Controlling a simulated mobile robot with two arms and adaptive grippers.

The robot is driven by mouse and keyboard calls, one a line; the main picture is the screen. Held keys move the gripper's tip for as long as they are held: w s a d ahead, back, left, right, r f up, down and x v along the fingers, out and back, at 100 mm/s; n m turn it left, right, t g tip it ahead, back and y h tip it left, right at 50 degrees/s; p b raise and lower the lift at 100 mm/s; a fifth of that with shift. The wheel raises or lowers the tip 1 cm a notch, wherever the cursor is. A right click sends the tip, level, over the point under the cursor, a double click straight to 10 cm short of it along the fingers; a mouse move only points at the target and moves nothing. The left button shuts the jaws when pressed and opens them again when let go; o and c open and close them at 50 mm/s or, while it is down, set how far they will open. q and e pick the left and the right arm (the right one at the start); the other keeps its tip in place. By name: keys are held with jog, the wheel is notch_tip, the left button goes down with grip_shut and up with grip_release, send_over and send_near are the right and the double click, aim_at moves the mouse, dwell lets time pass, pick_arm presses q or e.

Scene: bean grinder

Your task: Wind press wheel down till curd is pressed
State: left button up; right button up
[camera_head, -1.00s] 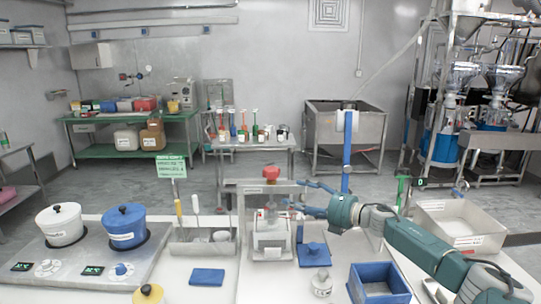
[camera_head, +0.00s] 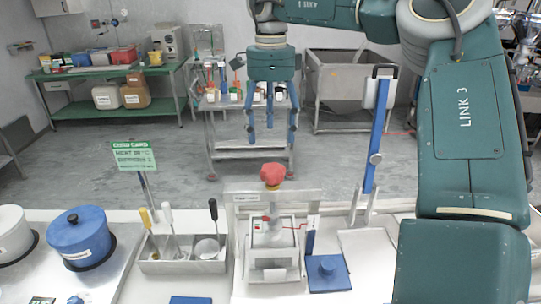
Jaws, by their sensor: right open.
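The press (camera_head: 271,235) stands on the table in the middle of the camera_head view, a small white and metal unit with a metal plate behind it. Its red wheel (camera_head: 273,174) sits on top. The curd cannot be made out inside the press. My right gripper (camera_head: 271,128) hangs above and behind the wheel in the picture, blue fingers pointing down and spread open. It is empty and apart from the wheel. My left gripper is not in view.
A blue-lidded pot (camera_head: 78,236) stands at the left. A metal tray (camera_head: 183,252) with upright tools is left of the press. A blue block (camera_head: 328,273) and a tall blue post (camera_head: 377,140) are to its right. My right arm covers the right side.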

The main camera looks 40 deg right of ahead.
jog(key=p, duration=0.1)
send_over(271, 169)
jog(key=f, duration=0.4)
jog(key=shift+s+f, duration=0.15)
jog(key=shift+s, duration=0.1)
jog(key=f, duration=0.3)
jog(key=f+p, duration=0.1)
jog(key=shift+w+d+f, duration=0.15)
jog(key=shift+w, duration=0.2)
jog(key=shift+s+f, duration=0.1)
jog(key=shift+f, duration=0.55)
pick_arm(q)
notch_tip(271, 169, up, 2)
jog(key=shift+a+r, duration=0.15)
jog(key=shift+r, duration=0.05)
